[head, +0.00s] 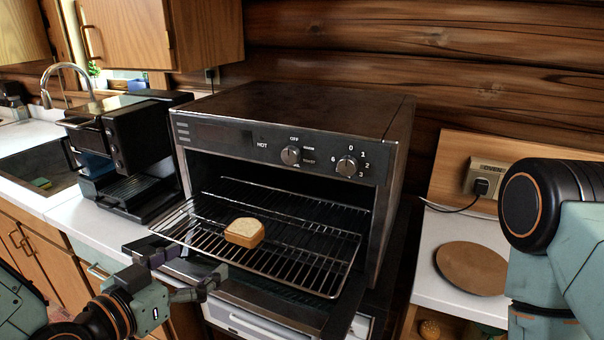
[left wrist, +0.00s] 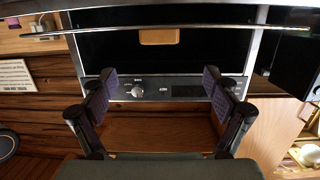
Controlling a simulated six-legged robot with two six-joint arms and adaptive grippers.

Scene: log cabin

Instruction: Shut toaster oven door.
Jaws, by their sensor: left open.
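The toaster oven (head: 290,120) stands on the counter with its dark front open. Its door (head: 343,314) is folded down at the front, under the wire rack. My left gripper (head: 183,272) is open at the front left of the lowered door, below the rack's front edge; contact cannot be made out. In the left wrist view the two fingers (left wrist: 162,98) are spread apart with nothing between them, in front of a panel with a knob. My right gripper is out of view.
The wire rack (head: 318,262) sticks out over the door, with a bread slice (head: 245,232) on it. A black coffee machine (head: 133,150) stands left of the oven. A round brown board (head: 472,268) lies on the right counter. My right arm fills the right edge.

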